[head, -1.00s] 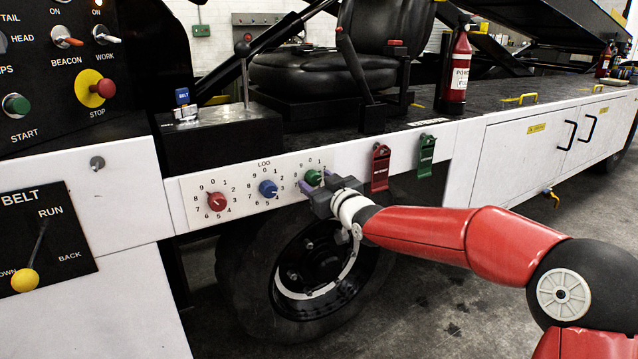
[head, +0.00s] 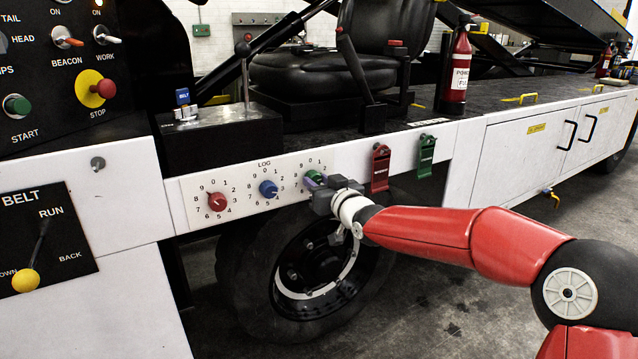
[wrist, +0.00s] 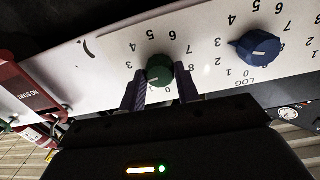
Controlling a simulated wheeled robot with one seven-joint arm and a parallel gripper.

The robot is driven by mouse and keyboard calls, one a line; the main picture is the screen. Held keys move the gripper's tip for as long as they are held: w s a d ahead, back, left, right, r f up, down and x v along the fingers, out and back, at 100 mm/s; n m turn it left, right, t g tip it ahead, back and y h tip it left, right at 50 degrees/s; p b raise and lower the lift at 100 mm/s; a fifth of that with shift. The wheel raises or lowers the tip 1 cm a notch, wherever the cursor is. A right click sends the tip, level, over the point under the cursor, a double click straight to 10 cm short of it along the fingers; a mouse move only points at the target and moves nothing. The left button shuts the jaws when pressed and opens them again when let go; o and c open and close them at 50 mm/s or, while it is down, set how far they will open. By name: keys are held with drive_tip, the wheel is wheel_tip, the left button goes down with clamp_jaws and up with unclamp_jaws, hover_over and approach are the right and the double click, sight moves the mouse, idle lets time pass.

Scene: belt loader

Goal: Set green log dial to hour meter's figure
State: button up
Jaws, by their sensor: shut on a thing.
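The green log dial (head: 313,177) is the rightmost of three dials on the white LOG panel (head: 236,204). My gripper (head: 317,182) is at this dial and partly covers it in the head view. In the wrist view, the green dial (wrist: 160,70) sits between my two purple fingers (wrist: 160,87), which are shut on it from both sides. The wrist picture shows the figures upside down. I cannot make out clearly which figure the dial's mark points to. The hour meter's figure is not readable in either view.
The blue dial (head: 268,188) and the red dial (head: 217,202) stand left of the green one. A red flap (head: 380,167) and a green flap (head: 426,154) hang to its right. A tyre (head: 250,285) lies below.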

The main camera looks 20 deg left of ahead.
drive_tip(key=shift+m, duration=2.2)
drive_tip(key=o, duration=1)
drive_tip(key=v, duration=0.8)
drive_tip(key=shift+a, duration=0.1)
